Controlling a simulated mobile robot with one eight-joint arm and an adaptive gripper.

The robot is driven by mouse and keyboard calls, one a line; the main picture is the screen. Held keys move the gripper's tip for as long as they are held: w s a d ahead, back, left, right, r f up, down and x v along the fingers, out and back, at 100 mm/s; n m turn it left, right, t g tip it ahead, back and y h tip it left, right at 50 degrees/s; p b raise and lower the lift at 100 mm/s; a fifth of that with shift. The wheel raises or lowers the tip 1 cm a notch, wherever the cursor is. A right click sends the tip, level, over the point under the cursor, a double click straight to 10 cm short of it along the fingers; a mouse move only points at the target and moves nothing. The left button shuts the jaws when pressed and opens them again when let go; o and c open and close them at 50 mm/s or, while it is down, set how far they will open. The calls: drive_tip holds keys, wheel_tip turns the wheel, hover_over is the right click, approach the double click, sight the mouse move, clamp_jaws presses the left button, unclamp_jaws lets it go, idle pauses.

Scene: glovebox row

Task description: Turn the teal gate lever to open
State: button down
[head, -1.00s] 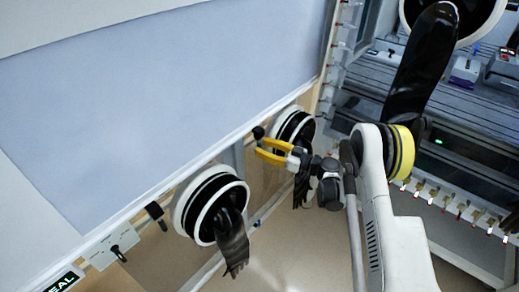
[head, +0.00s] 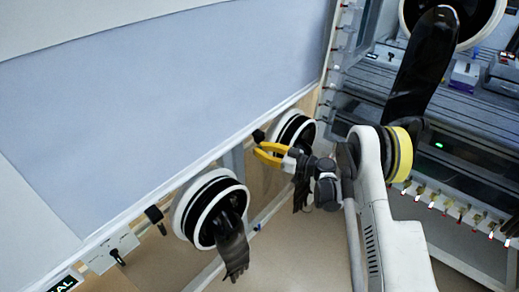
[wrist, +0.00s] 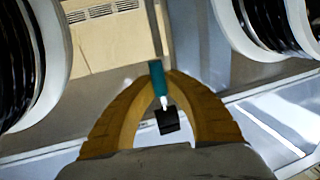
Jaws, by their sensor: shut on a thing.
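The teal gate lever (wrist: 157,78) shows in the wrist view as a short teal bar with a white stem and a black block (wrist: 167,121) at its near end. My gripper (wrist: 160,75) has its two yellow fingertips closed around the teal bar, one on each side. In the head view my gripper (head: 256,149) reaches to the lower edge of the big sloped panel, beside a small dark knob (head: 258,136). The teal of the lever cannot be made out there, and its exact angle is hard to tell.
White-rimmed glove ports with hanging black gloves stand left (head: 212,212) and right (head: 296,135) of my gripper. A switch box (head: 110,250) sits at lower left. A second glovebox row with a long black glove (head: 420,65) is at right. Bare floor lies below.

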drive_tip(key=s+d+r+g+h+p, duration=0.1)
drive_tip(key=g+h+p, duration=0.1)
drive_tip(key=h, duration=0.1)
drive_tip(key=d+m+g+h+p, duration=0.1)
drive_tip(key=g+h+p, duration=0.1)
drive_tip(key=h+p, duration=0.1)
drive_tip(key=s+d+r+g+h+p, duration=0.1)
drive_tip(key=g+h+p, duration=0.1)
drive_tip(key=h+p, duration=0.1)
drive_tip(key=shift+s+d+r+m, duration=0.15)
drive_tip(key=shift+s+r+m, duration=0.15)
drive_tip(key=shift+h, duration=0.3)
idle(0.4)
drive_tip(key=c, duration=1.4)
unclamp_jaws()
drive_tip(key=v, duration=1.2)
drive_tip(key=shift+w+r, duration=0.1)
drive_tip(key=shift+w, duration=0.05)
